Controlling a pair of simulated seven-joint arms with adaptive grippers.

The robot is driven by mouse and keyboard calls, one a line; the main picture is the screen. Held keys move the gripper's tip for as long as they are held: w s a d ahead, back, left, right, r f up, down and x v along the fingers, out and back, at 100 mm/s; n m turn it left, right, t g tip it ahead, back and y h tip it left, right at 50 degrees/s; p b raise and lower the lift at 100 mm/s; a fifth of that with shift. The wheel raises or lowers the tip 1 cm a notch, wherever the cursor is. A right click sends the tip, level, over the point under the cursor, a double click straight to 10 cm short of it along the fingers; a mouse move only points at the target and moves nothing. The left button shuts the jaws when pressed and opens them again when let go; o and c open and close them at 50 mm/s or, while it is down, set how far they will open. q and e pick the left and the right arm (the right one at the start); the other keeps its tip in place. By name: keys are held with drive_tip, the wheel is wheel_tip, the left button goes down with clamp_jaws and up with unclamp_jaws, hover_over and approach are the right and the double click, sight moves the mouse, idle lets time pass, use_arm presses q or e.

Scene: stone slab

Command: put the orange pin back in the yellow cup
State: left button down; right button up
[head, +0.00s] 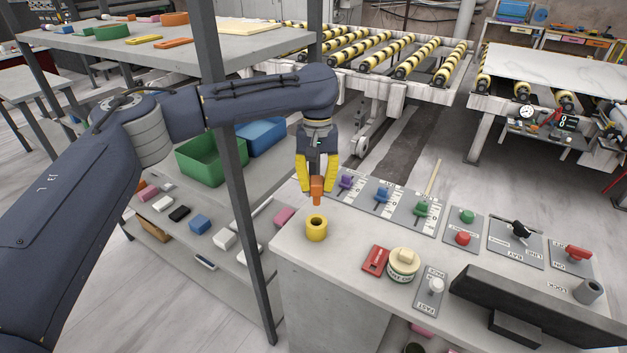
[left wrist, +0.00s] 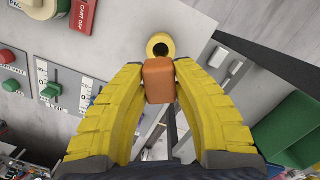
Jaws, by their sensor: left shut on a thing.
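My left gripper (head: 316,184) has yellow fingers and is shut on the orange pin (head: 317,187). The pin points down and hangs in the air above the slab's edge. In the left wrist view the orange pin (left wrist: 159,80) sits between the fingertips of the left gripper (left wrist: 160,82). The yellow cup (head: 316,229) stands upright on the slab, just below the pin in the head view. Its dark opening is empty as far as I see. The yellow cup (left wrist: 160,46) also shows just beyond the pin in the left wrist view. Pin and cup are apart. My right gripper is not in view.
A dark shelf post (head: 245,190) stands left of the gripper. A green bin (head: 211,158) is behind it.

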sight(316, 228)
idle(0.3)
use_arm(q)
drive_tip(key=shift+f, duration=5.25)
drive_tip(key=c, duration=1.1)
unclamp_jaws()
